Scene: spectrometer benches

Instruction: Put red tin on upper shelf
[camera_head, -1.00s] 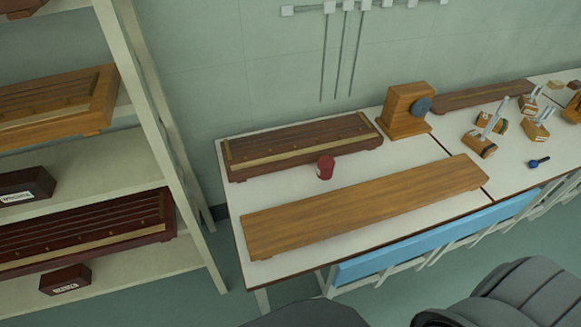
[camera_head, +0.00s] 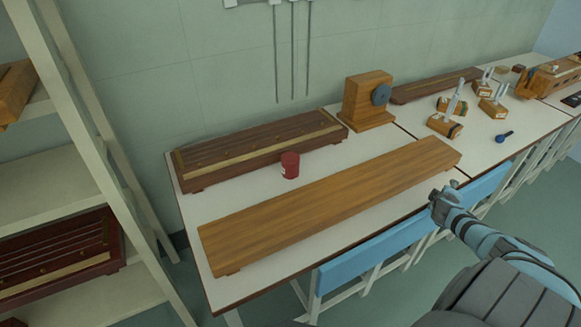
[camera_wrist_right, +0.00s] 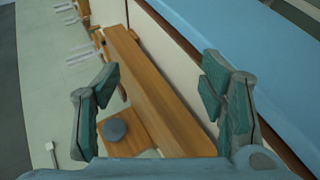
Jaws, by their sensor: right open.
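The red tin (camera_head: 290,165) stands upright on the white bench top, between a dark grooved wooden instrument and a long plain wooden board. The shelf unit stands at the left, and a middle board of it (camera_head: 50,180) shows in the head view. My right gripper (camera_head: 441,194) is in front of the bench's front edge, well to the right of the tin and apart from it. In the right wrist view the right gripper (camera_wrist_right: 165,100) is open with nothing between its fingers. The tin is not visible in that view. My left gripper is not in view.
The long wooden board (camera_head: 330,205) lies in front of the tin, and the grooved instrument (camera_head: 260,148) lies behind it. A wooden block with a grey disc (camera_head: 370,100) stands to the right. A blue panel (camera_head: 400,235) runs along the bench front. A dark red instrument (camera_head: 60,255) sits on a lower shelf.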

